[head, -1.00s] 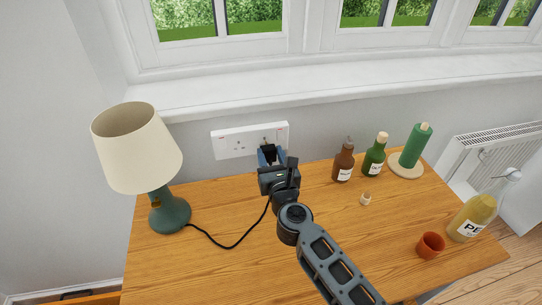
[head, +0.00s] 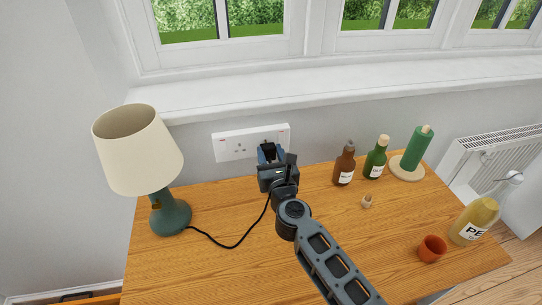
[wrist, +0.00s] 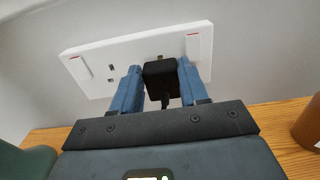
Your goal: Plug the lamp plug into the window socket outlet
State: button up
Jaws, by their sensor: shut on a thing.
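The white double window socket outlet (head: 238,144) is on the wall below the window sill, and it fills the upper part of the wrist view (wrist: 140,55). My gripper (head: 270,152) is in front of its right half. In the wrist view its two blue fingers (wrist: 155,88) are shut on the black lamp plug (wrist: 160,78). The left socket's holes are bare. The lamp (head: 140,165) with a cream shade stands at the left, its black cord (head: 228,246) running to my gripper.
A brown bottle (head: 344,165), a green bottle (head: 375,158) and a green roll on a stand (head: 415,150) stand right of my gripper. A small stopper (head: 367,201), an orange cup (head: 431,248) and a yellow bottle (head: 472,222) are farther right. The table's (head: 200,275) front left is clear.

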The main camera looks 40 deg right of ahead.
jog(key=shift+x, duration=0.75)
jog(key=o, duration=1.2)
jog(key=shift+o, duration=0.2)
jog(key=v, duration=0.7)
jog(key=shift+s, duration=0.3)
jog(key=shift+a, duration=0.15)
